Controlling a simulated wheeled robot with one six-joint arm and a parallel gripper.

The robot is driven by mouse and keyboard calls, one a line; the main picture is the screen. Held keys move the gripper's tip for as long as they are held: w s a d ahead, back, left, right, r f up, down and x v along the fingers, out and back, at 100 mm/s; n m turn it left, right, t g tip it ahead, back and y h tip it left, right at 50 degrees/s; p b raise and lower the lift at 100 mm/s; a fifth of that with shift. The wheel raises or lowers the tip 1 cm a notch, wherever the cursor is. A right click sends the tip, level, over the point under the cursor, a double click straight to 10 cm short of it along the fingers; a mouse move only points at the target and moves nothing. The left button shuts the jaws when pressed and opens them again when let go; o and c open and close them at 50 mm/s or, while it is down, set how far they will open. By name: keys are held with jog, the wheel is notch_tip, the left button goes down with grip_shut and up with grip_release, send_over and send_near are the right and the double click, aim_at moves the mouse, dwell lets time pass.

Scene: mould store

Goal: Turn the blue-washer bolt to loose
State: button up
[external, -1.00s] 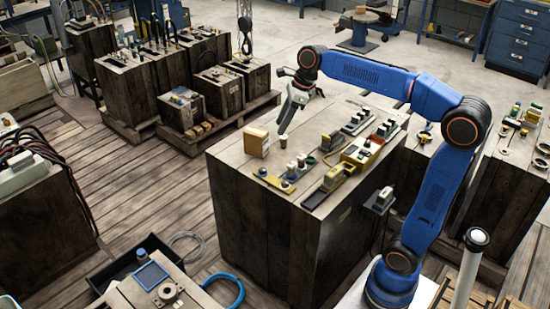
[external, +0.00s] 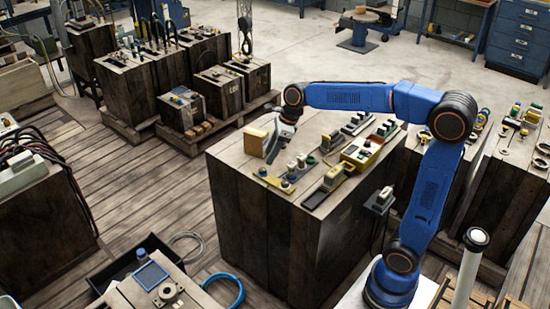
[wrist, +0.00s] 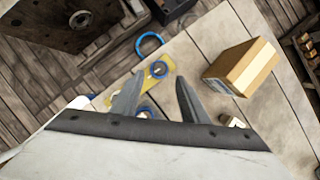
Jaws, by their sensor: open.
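A small yellow plate (external: 273,180) lies near the front left edge of the block's top, with a blue-ringed round piece (external: 285,187) at one end. In the wrist view the yellow plate (wrist: 167,88) shows a blue-ringed piece (wrist: 158,70) with a dark centre near the fingertips. A second blue ring (wrist: 146,110) lies between the fingers, partly hidden by my gripper. I cannot tell which is the blue-washer bolt. My gripper (wrist: 159,78) is open, with nothing seen held. In the external view my gripper (external: 275,150) is above the top, beside a wooden box.
The wooden box (external: 257,142) stands close beside my gripper and also shows at right in the wrist view (wrist: 243,68). A blue hose ring (external: 222,291) is on the floor.

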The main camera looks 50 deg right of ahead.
aim_at(262, 169)
jog(key=x, duration=0.6)
jog(key=shift+w+a+f, duration=0.1)
jog(key=shift+f, duration=0.25)
